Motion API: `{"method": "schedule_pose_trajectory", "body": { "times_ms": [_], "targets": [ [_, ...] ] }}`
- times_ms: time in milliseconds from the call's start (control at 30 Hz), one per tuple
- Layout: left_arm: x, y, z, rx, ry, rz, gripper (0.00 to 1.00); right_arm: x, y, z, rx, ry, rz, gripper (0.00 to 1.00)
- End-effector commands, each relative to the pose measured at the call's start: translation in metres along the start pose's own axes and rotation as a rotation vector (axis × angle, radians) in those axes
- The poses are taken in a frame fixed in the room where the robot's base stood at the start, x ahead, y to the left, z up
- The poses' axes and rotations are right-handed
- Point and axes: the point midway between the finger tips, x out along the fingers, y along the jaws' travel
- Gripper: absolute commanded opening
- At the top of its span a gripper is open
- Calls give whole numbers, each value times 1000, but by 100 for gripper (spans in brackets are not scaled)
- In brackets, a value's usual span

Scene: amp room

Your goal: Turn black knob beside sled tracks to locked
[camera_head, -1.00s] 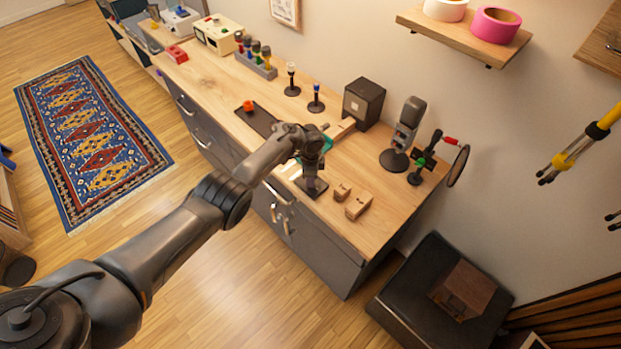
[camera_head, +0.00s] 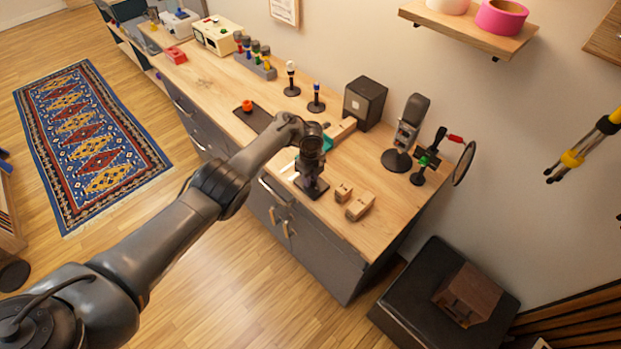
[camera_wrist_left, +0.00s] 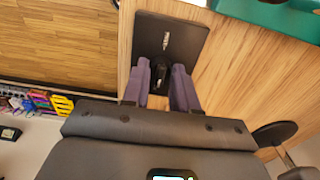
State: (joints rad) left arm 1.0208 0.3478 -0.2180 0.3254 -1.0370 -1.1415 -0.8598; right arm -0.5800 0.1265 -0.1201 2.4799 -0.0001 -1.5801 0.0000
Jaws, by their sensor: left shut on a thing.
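The black knob (camera_wrist_left: 160,72) sits on a dark rectangular base plate (camera_wrist_left: 190,40) in the left wrist view. A small pale mark shows on the plate just beyond the knob. My left gripper (camera_wrist_left: 161,80) points down with its two purple-grey fingers on either side of the knob, shut on it. In the head view my left gripper (camera_head: 311,181) is over the workbench's front edge and hides the knob. Pale strips (camera_head: 288,170), perhaps the sled tracks, show just left of it. My right gripper is not in view.
Two small wooden blocks (camera_head: 359,206) lie right of the gripper on the workbench (camera_head: 375,237). A teal part (camera_head: 328,143) and a black box (camera_head: 365,103) are behind. A microphone-like stand (camera_head: 404,138) and a round-framed stand (camera_head: 463,163) are at the right end.

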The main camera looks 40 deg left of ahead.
Motion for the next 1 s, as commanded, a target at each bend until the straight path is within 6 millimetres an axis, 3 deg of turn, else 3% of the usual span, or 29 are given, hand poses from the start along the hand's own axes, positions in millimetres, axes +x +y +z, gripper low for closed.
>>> {"method": "schedule_pose_trajectory", "body": {
  "times_ms": [567,600,733,1000],
  "targets": [
    [0,0,0,36,0,1,0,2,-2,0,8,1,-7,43],
    [0,0,0,36,0,1,31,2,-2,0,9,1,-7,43],
    [0,0,0,35,0,1,51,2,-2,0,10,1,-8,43],
    [0,0,0,35,0,0,54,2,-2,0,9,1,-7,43]
  ]
}}
